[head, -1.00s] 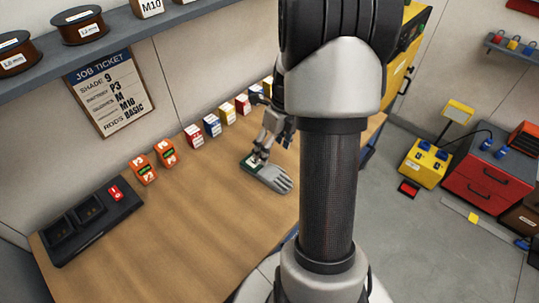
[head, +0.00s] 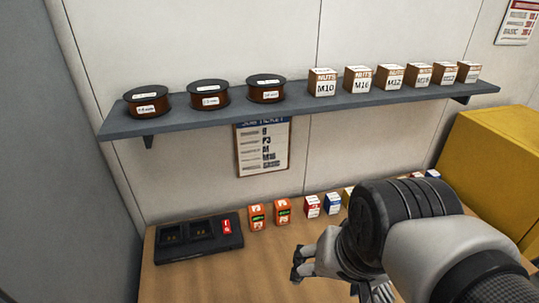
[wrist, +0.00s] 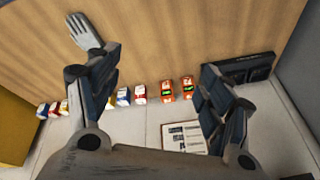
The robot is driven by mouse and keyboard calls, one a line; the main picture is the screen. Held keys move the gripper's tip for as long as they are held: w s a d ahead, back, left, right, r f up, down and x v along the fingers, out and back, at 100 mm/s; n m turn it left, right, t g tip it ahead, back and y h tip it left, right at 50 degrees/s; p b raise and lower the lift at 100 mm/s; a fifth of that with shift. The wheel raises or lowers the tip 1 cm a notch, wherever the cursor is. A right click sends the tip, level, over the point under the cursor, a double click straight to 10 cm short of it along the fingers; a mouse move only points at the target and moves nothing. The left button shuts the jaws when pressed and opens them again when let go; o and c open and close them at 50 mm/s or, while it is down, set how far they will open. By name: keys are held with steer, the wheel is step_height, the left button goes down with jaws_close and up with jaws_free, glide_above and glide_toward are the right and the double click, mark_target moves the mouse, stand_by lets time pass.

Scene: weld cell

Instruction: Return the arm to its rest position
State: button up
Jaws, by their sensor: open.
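My gripper (head: 318,268) is at the lower right of the head view, above the bench, in front of my wrist and arm. In the wrist view my gripper (wrist: 142,75) has its two dark fingers spread wide with nothing between them. A grey glove (wrist: 87,32) lies on the wooden bench (wrist: 190,35), beyond the left finger in the wrist view and apart from it. In the head view my arm covers much of the bench's right side.
A shelf (head: 210,118) with wire spools (head: 208,95) and nut boxes (head: 357,80) runs above the bench. A black charger (head: 198,240), orange packs (head: 256,217) and small boxes (head: 312,206) line the back. A yellow cabinet (head: 490,165) stands right. The bench's front left is clear.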

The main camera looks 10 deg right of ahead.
steer(key=shift+s+a+n+t, duration=0.1)
steer(key=shift+s+a+n, duration=0.15)
steer(key=shift+s+n, duration=0.35)
steer(key=shift+s+a+n+t, duration=0.1)
steer(key=shift+s+a+n, duration=0.15)
steer(key=shift+n, duration=0.7)
steer(key=shift+s+a+n+t, duration=0.1)
steer(key=shift+s+a+n, duration=0.15)
steer(key=shift+s+n, duration=0.35)
steer(key=shift+w, duration=0.2)
steer(key=shift+c, duration=0.3)
